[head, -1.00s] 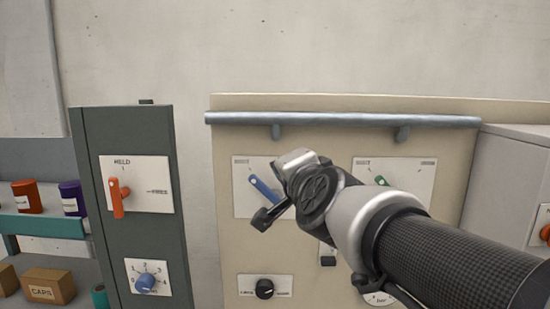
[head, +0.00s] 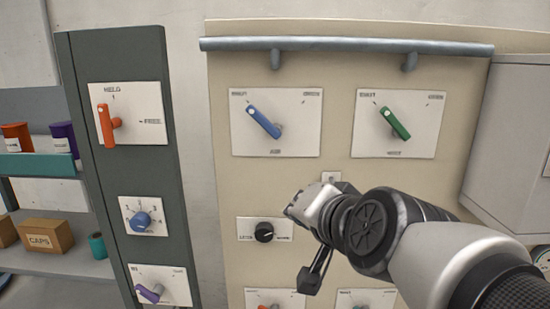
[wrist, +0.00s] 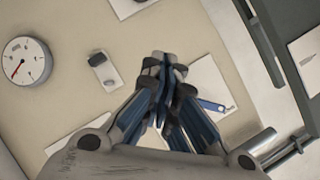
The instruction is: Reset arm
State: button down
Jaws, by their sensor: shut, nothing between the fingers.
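My arm reaches in from the lower right of the head view, in front of the beige panel (head: 340,60). My gripper (wrist: 163,62) shows in the wrist view with its fingers together and nothing between them. In the head view my wrist hangs below and between a blue lever (head: 264,122) and a green lever (head: 396,124), apart from both in the picture. The blue lever also shows in the wrist view (wrist: 212,105), right of the fingers. My wrist and forearm hide part of the lower panel.
A grey rail (head: 340,45) runs along the panel's top. A black knob (head: 264,232) sits left of my wrist. The dark cabinet (head: 150,180) at left carries a red lever (head: 105,125), a blue knob (head: 142,220) and a purple lever (head: 148,293). A gauge (wrist: 27,62) shows in the wrist view.

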jog(key=s+d+f+n+g+h+b, duration=0.1)
jog(key=s+f+b, duration=0.5)
jog(key=f, duration=0.7)
jog(key=s+d+f+n+g+h+b, duration=0.1)
jog(key=s+d+f+n+g+b, duration=0.2)
jog(key=s+f, duration=0.5)
jog(key=s+d+f+n+g+h+b, duration=0.1)
jog(key=s+d+f+g+b, duration=0.3)
jog(key=f, duration=1.4)
jog(key=s+d+n+b, duration=0.1)
jog(key=s+d+b, duration=0.1)
jog(key=s+b, duration=0.2)
jog(key=shift+f+h+b, duration=0.3)
jog(key=shift+f+b, duration=0.1)
jog(key=shift+b, duration=0.4)
